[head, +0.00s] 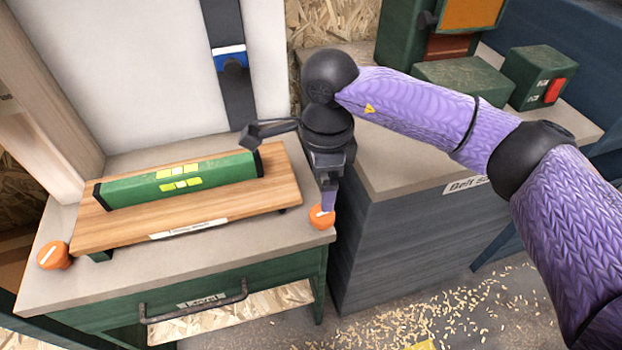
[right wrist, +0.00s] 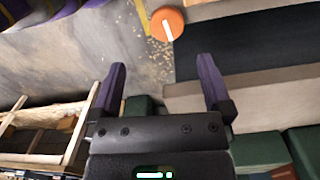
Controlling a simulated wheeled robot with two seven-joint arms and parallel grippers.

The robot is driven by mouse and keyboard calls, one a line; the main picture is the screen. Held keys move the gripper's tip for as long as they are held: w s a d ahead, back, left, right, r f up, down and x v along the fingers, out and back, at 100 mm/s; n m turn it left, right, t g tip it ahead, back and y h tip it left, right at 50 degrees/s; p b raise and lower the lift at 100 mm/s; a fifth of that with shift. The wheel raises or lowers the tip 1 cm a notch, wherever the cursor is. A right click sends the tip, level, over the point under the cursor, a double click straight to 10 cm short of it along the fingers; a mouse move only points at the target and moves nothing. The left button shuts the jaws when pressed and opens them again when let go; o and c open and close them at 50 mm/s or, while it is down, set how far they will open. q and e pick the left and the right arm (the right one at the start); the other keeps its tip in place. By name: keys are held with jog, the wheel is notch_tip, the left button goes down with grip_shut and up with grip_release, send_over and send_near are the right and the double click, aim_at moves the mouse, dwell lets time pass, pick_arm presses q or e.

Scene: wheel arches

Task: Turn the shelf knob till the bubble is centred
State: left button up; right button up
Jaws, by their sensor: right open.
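A wooden shelf (head: 225,208) sits on the grey bench top, tilted in the picture. A green spirit level (head: 228,170) with yellow-green vials (head: 181,184) lies on it; the bubble is too small to place. An orange knob (head: 321,219) with a white mark is at the shelf's right end. A second orange knob (head: 53,256) is at the left end. My right gripper (head: 328,203) points down just above the right knob. In the right wrist view its open fingers (right wrist: 160,62) are empty, and the right knob (right wrist: 167,24) lies beyond the fingertips. My left gripper is out of view.
A green drawer front with a dark handle (head: 195,310) is below the bench top. A dark cabinet (head: 410,235) stands to the right, with green machines (head: 465,82) on its top. Wood chips (head: 455,315) litter the floor.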

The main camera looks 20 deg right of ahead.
aim_at(321, 213)
jog(key=shift+w+d+f+b, duration=0.15)
jog(key=shift+w+f+b, duration=0.2)
jog(key=shift+w+f, duration=0.25)
jog(key=f+b, duration=0.1)
jog(key=f, duration=0.1)
jog(key=f+b, duration=0.1)
jog(key=f, duration=0.4)
jog(key=shift+s+f+b, duration=0.3)
jog(key=shift+b, duration=0.1)
jog(key=shift+f, duration=0.4)
jog(key=c, duration=1.2)
jog(key=shift+r+m+p, duration=0.25)
jog(key=shift+m+p, duration=0.35)
jog(key=shift+m, duration=0.3)
jog(key=shift+f, duration=0.15)
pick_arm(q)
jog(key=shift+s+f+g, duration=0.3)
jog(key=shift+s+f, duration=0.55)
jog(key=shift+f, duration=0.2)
